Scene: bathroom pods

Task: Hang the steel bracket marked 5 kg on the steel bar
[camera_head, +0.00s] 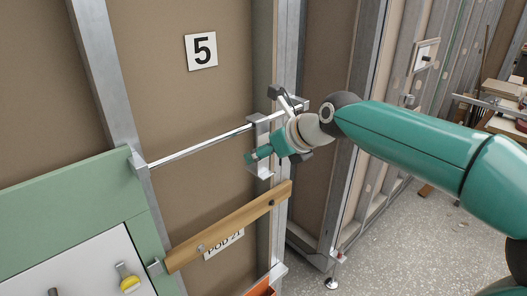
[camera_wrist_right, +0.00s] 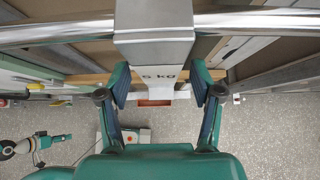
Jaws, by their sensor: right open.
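The steel bracket (camera_wrist_right: 155,50) marked 5 kg is at the steel bar (camera_wrist_right: 60,34), with its top over the bar and its marked plate lower down. In the head view the bracket (camera_head: 257,124) is near the right end of the bar (camera_head: 200,145), partly hidden by my right gripper (camera_head: 257,156). In the wrist view my right gripper (camera_wrist_right: 165,90) is open, one finger on each side of the bracket's lower part, with gaps showing. What seems to be my left gripper (camera_wrist_right: 58,139) is small at lower left in the wrist view; its jaws are unclear.
A plate marked 5 (camera_head: 201,50) is on the brown wall panel above the bar. A wooden rail (camera_head: 225,229) runs below the bar. Metal studs (camera_head: 105,75) flank the panel. A green panel (camera_head: 70,204) is at left. Speckled floor (camera_head: 400,235) is open at right.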

